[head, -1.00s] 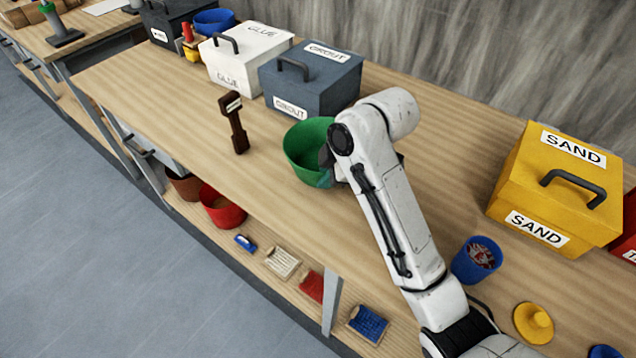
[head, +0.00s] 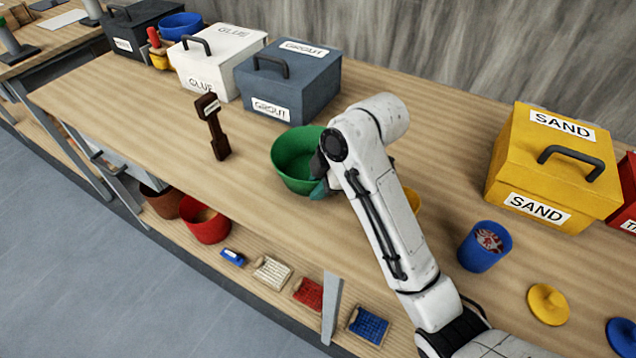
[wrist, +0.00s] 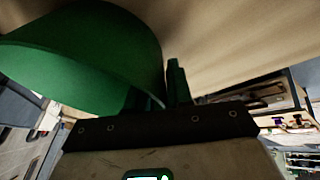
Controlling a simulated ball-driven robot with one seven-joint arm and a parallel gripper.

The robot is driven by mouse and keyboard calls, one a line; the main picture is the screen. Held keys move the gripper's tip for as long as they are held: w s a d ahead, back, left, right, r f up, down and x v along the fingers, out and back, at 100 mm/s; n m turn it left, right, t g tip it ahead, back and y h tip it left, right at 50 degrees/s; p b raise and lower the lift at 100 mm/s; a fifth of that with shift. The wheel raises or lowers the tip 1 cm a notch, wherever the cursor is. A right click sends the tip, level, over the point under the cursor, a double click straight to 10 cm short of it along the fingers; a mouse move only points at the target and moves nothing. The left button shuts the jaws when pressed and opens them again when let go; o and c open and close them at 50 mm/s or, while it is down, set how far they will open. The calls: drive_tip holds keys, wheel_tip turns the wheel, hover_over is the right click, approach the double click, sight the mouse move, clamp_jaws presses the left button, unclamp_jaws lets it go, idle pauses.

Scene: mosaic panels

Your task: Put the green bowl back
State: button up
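The green bowl (head: 291,169) is upright at the middle of the workbench in the head view, in front of the grey grout box. My gripper (head: 321,186) is at its right side, partly hidden behind my arm. In the wrist view the bowl (wrist: 85,50) fills the upper left. A dark finger of my gripper (wrist: 170,88) stands close against its wall, and the other finger is hidden. The gripper appears shut on the bowl's wall. I cannot tell whether the bowl touches the bench.
The grout box (head: 290,80) and glue box (head: 215,62) stand behind. A brown stand (head: 214,130) is left of the bowl. The sand box (head: 555,165), blue cup (head: 484,247) and yellow lid (head: 547,304) are right. The lower shelf holds a red bowl (head: 205,222) and several small items.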

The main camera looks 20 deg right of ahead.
drive_tip(key=shift+o, duration=1)
drive_tip(key=shift+d+r, duration=0.15)
drive_tip(key=shift+r, duration=0.35)
drive_tip(key=p+v, duration=0.7)
drive_tip(key=v, duration=0.4)
drive_tip(key=shift+s, duration=0.2)
drive_tip(key=shift+d, duration=0.1)
